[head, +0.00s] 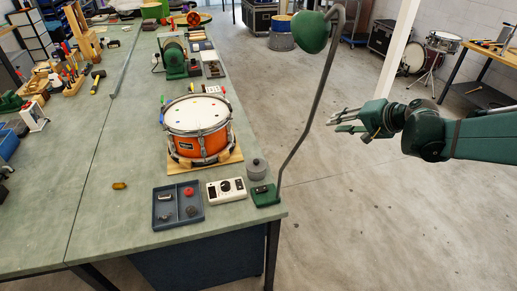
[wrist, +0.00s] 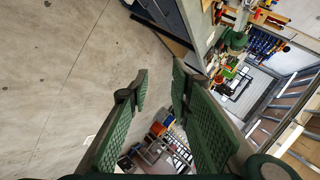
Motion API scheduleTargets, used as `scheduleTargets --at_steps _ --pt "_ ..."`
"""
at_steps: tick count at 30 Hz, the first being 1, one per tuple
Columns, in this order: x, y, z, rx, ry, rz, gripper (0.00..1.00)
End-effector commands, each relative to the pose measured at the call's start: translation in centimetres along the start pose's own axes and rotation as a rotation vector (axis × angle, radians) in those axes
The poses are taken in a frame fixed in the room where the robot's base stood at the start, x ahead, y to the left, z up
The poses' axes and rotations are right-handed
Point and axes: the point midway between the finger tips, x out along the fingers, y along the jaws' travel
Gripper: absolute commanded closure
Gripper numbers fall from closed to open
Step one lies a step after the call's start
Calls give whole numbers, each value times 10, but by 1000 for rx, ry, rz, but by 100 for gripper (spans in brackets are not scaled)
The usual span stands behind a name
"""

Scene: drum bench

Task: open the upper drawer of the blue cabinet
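A dark blue cabinet body (head: 205,255) shows under the front end of the green bench, partly cut off by the lower picture edge. Its drawer fronts and handles cannot be made out in the head view. In the wrist view a blue-grey panel (wrist: 190,18) at the top, beside the bench, may be the cabinet; I cannot tell. My gripper (head: 336,121) is in the air to the right of the bench, well apart from the cabinet, fingers pointing left. In the wrist view my gripper (wrist: 160,74) has its green-padded fingers apart with nothing between them.
A green lamp (head: 314,33) on a tall bent pole stands at the bench's front right corner, between bench and gripper. On the bench are an orange drum (head: 199,144), a blue tray (head: 155,218) and a white control box (head: 226,190). The concrete floor (head: 360,220) to the right is clear.

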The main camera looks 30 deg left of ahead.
Motion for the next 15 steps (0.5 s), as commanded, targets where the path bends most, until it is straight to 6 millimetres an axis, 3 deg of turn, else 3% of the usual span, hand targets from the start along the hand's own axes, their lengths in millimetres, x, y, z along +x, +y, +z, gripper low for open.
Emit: scheduleTargets --at_steps 15 --pt "107 -12 -20 70 -60 -162 78"
